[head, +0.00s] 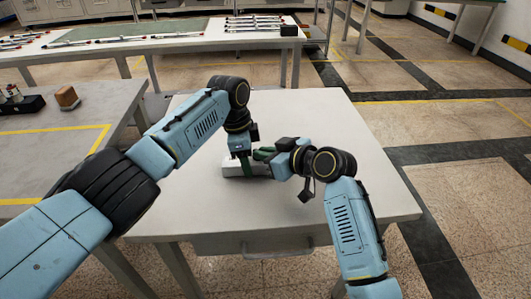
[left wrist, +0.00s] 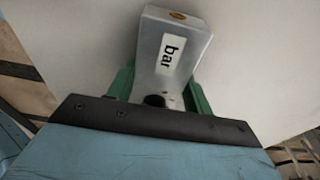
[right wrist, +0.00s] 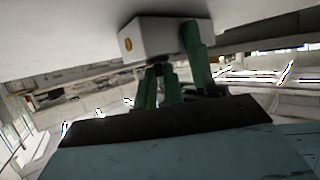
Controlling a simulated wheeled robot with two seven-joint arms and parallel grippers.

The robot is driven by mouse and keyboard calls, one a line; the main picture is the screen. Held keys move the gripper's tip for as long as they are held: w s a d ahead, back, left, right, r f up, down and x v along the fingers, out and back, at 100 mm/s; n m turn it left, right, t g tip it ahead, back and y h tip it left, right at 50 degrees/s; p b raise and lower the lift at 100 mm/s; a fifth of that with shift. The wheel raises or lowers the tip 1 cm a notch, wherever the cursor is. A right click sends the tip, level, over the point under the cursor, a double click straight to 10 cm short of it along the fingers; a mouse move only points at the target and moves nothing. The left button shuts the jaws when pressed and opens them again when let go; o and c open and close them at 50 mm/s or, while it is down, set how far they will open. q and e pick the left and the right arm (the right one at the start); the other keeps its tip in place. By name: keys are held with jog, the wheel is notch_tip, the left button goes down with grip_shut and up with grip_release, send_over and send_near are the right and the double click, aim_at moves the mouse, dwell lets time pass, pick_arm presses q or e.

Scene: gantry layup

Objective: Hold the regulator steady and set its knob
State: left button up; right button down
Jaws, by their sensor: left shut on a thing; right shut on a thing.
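The regulator (head: 232,168) is a pale grey box on the white table. In the left wrist view the regulator (left wrist: 172,48) shows a "bar" label and an orange mark on its end. My left gripper (head: 245,165) comes down from above, its green fingers on either side of the regulator body, shut on it. My right gripper (head: 264,154) reaches in from the right, with its fingers (right wrist: 160,85) close together at the dark knob (right wrist: 157,67), shut on it. The fingers mostly hide the knob, and its setting cannot be read.
The white table (head: 330,120) is otherwise clear around the regulator. A grey table (head: 60,150) at the left holds a brown block (head: 67,97) and a black holder (head: 20,103). A long bench (head: 180,50) with several rods stands behind.

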jog(key=shift+a, duration=0.25)
jog(key=c, duration=1.4)
grip_release()
jog(key=shift+d, duration=0.15)
jog(key=v, duration=1.2)
jog(key=shift+w, duration=0.15)
jog(key=shift+c, duration=0.5)
